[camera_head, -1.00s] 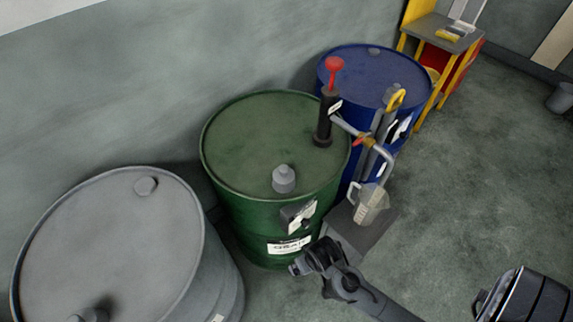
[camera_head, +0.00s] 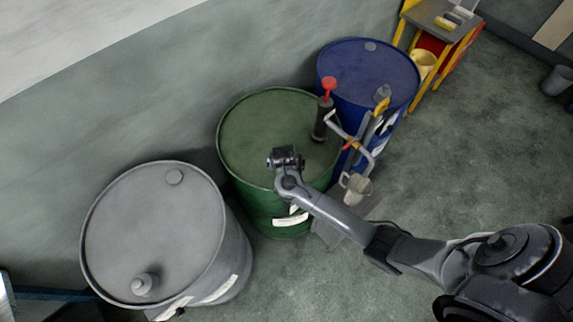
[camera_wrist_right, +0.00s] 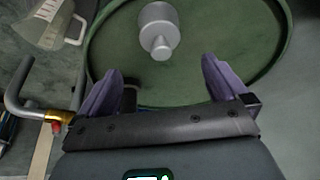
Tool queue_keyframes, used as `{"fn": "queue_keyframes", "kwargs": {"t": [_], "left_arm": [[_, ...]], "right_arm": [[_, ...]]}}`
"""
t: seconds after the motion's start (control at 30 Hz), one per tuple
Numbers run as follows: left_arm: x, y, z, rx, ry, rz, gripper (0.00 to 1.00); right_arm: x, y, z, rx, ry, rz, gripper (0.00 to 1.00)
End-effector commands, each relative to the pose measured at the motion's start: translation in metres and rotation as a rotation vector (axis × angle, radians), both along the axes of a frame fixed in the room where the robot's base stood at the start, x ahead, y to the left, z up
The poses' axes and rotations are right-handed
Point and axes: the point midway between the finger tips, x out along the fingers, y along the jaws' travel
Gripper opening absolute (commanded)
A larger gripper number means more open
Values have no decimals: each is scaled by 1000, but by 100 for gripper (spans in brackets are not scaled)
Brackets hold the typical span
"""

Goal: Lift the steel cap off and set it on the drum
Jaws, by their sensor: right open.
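The steel cap (camera_wrist_right: 158,28) is a grey stepped cylinder with a narrow knob, standing on the green drum top (camera_wrist_right: 185,85) in the right wrist view. In the head view my right gripper (camera_head: 285,158) is over the front of the green drum (camera_head: 262,120) and hides the cap. In the right wrist view my right gripper (camera_wrist_right: 162,65) is open and empty, its two purple fingers spread apart. The cap's knob shows just beyond and between the fingertip line. My left gripper is not in view.
A grey drum (camera_head: 140,220) with its own cap (camera_head: 145,284) stands at left, a blue drum (camera_head: 365,65) behind right. A black hand pump (camera_head: 323,118) with a red knob rises from the green drum. A clear jug (camera_head: 357,187) hangs beside it; it also shows in the wrist view (camera_wrist_right: 42,22).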

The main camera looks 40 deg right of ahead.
Motion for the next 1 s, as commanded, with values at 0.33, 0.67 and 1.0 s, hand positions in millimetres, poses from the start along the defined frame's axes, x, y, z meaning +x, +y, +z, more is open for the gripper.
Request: {"fn": "queue_keyframes", "kwargs": {"t": [0.33, 0.67, 1.0], "left_arm": [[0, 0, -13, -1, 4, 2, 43], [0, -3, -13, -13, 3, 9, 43], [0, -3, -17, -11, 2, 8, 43]], "right_arm": [[13, -11, -40, 2, 1, -3, 100], [20, -18, -59, 3, 1, -3, 100], [32, -29, -90, 2, 0, -1, 100]]}}
